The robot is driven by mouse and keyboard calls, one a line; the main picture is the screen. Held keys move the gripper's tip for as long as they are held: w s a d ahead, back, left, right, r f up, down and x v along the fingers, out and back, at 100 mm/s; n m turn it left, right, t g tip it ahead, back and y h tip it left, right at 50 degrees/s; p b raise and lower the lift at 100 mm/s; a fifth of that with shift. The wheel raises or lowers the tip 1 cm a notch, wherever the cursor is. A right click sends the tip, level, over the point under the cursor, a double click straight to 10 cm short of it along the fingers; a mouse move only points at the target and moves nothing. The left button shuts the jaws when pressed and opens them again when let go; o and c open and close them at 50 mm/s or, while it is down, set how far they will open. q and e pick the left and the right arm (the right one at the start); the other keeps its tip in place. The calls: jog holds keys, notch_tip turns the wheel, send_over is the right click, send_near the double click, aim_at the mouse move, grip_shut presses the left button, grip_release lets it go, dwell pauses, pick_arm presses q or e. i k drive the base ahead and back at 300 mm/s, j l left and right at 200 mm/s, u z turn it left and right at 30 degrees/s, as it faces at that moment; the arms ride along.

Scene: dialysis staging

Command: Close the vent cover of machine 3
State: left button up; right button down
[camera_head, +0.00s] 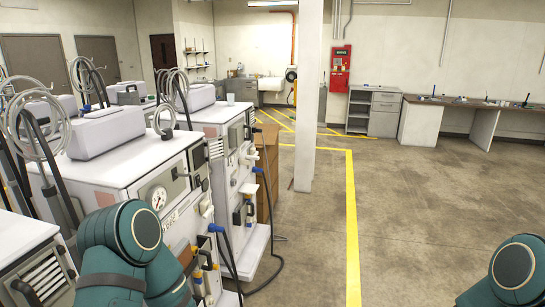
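Several white dialysis machines stand in a row on the left. The nearest full one (120,170) has a round gauge (158,198) on its front and a small dark slatted panel (197,157) near its front corner. Another machine (22,240) at the lower left edge shows a slatted vent (45,277). I cannot read any numbers, so I cannot tell which is machine 3 or whether its vent cover is open. My teal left arm covers part of the near machine fronts; my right arm shows at the bottom right. Neither gripper shows.
Coiled hoses (38,118) rise above the machines, and a dark hose (272,240) hangs to the floor. A white pillar (308,100) stands beyond the row. A yellow floor line (352,225) runs along the aisle. The floor (430,200) to the right is clear.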

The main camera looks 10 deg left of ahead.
aim_at(224, 152)
jog(key=i+l+u, duration=0.15)
jog(key=i+u, duration=0.35)
jog(key=i+l+u, duration=0.35)
jog(key=u, duration=0.15)
jog(key=i+l+u, duration=0.35)
jog(key=u, duration=0.15)
jog(key=i+l+u, duration=0.2)
jog(key=l+u, duration=0.3)
jog(key=l, duration=0.2)
jog(key=i+l+u, duration=0.1)
jog(key=l+u, duration=0.35)
jog(key=l, duration=0.2)
